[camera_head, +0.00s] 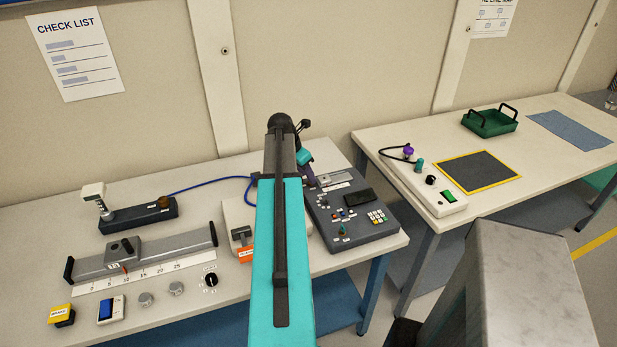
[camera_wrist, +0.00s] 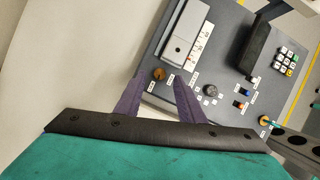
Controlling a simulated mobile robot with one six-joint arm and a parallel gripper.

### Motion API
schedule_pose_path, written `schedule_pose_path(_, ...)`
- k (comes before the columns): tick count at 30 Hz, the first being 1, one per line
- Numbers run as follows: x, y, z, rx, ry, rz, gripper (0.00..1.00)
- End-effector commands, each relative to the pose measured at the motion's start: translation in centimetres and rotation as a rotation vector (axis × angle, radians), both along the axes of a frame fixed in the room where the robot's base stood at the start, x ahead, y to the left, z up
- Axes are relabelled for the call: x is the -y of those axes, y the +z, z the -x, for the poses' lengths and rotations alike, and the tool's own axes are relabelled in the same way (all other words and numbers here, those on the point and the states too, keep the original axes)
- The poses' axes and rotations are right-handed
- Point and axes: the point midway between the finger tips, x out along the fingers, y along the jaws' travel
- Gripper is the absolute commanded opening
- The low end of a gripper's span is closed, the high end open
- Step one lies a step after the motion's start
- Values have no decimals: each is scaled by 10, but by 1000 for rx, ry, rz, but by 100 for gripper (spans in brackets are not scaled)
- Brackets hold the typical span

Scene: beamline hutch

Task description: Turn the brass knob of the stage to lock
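The brass knob (camera_wrist: 158,74) shows in the wrist view near the edge of a dark grey control panel (camera_wrist: 222,50), with small white labels beside it. Next to it is a light grey stage block (camera_wrist: 186,32) with a white scale. My gripper (camera_wrist: 161,76) has two purple fingers spread apart, with nothing held. The knob appears between the fingertips in the picture; I cannot tell how far it lies beyond them. In the head view my arm covers the panel's left part, the panel (camera_head: 376,229) shows to the right, and I cannot make out the brass knob.
The panel also carries a black knob (camera_wrist: 210,91), coloured switches, a keypad (camera_wrist: 288,60) and a dark raised block (camera_wrist: 254,50). On the left bench are a rail slide (camera_head: 150,253) and a white box with an orange label (camera_head: 246,254). A second bench (camera_head: 380,150) stands right.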

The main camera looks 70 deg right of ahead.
Motion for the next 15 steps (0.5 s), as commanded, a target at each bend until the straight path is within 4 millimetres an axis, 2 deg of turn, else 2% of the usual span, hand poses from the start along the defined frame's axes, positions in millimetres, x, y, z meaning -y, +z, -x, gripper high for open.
schedule_pose_path(7,7,-19,4,0,0,0,35)
schedule_pose_path(15,9,-26,6,0,0,0,35)
